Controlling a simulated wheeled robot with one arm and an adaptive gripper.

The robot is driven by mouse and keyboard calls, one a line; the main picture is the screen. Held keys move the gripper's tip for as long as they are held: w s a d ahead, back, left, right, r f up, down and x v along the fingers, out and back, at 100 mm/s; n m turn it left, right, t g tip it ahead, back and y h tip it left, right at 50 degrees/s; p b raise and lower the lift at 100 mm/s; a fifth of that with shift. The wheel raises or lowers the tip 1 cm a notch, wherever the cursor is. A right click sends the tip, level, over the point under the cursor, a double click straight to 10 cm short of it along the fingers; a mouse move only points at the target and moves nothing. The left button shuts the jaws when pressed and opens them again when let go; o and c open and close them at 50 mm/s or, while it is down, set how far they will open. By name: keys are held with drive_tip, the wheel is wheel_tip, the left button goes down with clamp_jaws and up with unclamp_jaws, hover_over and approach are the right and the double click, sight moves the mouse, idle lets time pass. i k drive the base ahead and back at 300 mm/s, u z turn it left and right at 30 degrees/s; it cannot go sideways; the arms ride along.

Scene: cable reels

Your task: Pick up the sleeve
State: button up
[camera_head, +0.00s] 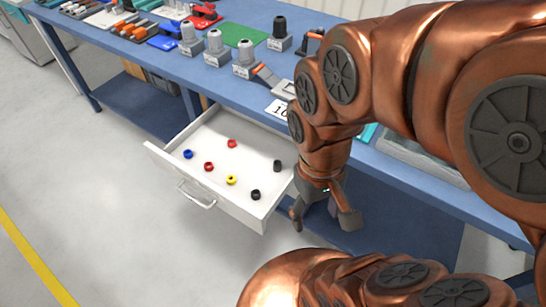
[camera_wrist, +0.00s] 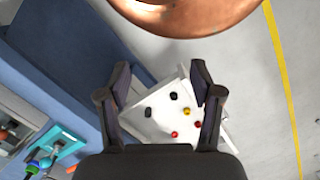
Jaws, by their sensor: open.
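The sleeve appears to be the taller black piece (camera_head: 277,165) standing near the right wall of the open white drawer (camera_head: 160,157). In the wrist view the same black piece (camera_wrist: 148,112) lies between my fingers' lines, left of the other pieces. My gripper (camera_head: 324,214) is open and empty, beside the drawer's right front corner and apart from the sleeve. In the wrist view its two fingers (camera_wrist: 160,76) stand spread, with part of the drawer showing beyond them.
Beside it in the drawer are a black ring (camera_head: 255,194), a yellow ring (camera_head: 231,180), red rings (camera_head: 208,166) and a blue ring (camera_head: 187,154). The drawer handle (camera_head: 197,195) faces forward. The blue workbench (camera_head: 240,100) above holds tools and grey holders. The floor in front is clear.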

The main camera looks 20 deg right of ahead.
sight(278, 164)
drive_tip(key=u, duration=1.55)
drive_tip(key=i, duration=2.55)
drive_tip(key=z, duration=3.35)
